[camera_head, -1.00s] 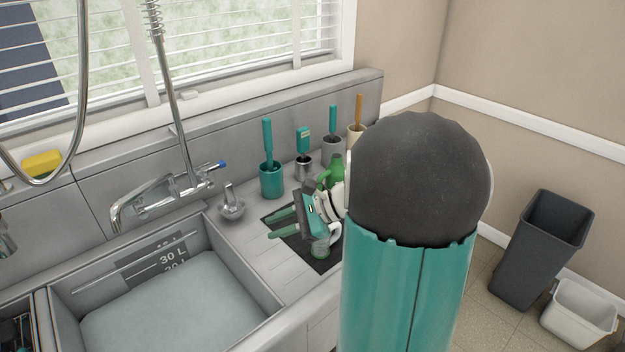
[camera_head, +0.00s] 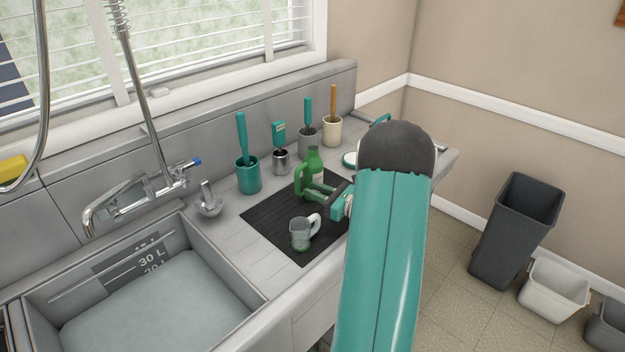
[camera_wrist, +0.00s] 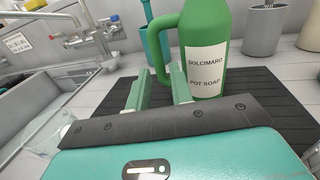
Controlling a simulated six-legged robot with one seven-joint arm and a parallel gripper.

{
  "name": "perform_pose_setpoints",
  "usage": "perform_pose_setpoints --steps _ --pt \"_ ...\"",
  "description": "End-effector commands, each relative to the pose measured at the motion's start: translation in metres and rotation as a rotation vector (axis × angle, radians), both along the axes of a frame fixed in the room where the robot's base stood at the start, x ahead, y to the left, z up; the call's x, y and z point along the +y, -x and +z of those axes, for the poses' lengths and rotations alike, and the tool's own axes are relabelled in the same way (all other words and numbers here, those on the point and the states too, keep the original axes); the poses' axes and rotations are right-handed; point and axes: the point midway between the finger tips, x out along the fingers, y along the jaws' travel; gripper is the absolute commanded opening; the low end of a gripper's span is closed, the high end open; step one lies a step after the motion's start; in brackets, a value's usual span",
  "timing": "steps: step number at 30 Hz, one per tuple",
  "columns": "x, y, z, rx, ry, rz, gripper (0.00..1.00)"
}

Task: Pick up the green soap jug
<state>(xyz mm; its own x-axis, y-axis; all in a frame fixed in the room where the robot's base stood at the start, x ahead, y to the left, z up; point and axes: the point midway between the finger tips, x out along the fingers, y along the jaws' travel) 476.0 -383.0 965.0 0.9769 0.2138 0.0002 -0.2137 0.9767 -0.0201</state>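The green soap jug (camera_head: 313,163) stands upright on the black ribbed mat (camera_head: 270,222), its handle to the left. In the wrist view the jug (camera_wrist: 208,35) shows a white label reading "DOLCIMARO POT SOAP". My gripper (camera_head: 318,192) is low over the mat in front of the jug. In the wrist view my gripper (camera_wrist: 160,74) is open, its two fingers apart and pointing at the handle. The lower handle shows between the fingertips. I cannot tell whether the fingers touch the jug.
A clear measuring cup (camera_head: 301,235) stands on the mat's front part. A teal holder (camera_head: 248,177) with a brush and other utensil pots line the back wall. The water-filled sink (camera_head: 165,300) lies left. A white round item (camera_head: 350,159) is right of the jug.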

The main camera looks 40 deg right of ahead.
Motion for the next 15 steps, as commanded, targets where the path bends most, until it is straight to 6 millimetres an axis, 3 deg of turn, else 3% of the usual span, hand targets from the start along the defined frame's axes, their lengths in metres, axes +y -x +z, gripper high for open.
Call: perform_pose_setpoints --steps 8,15 --pt "0.006 -0.022 0.000 0.000 0.001 0.003 0.22" --pt "0.015 -0.056 -0.002 0.001 0.001 0.002 0.22"
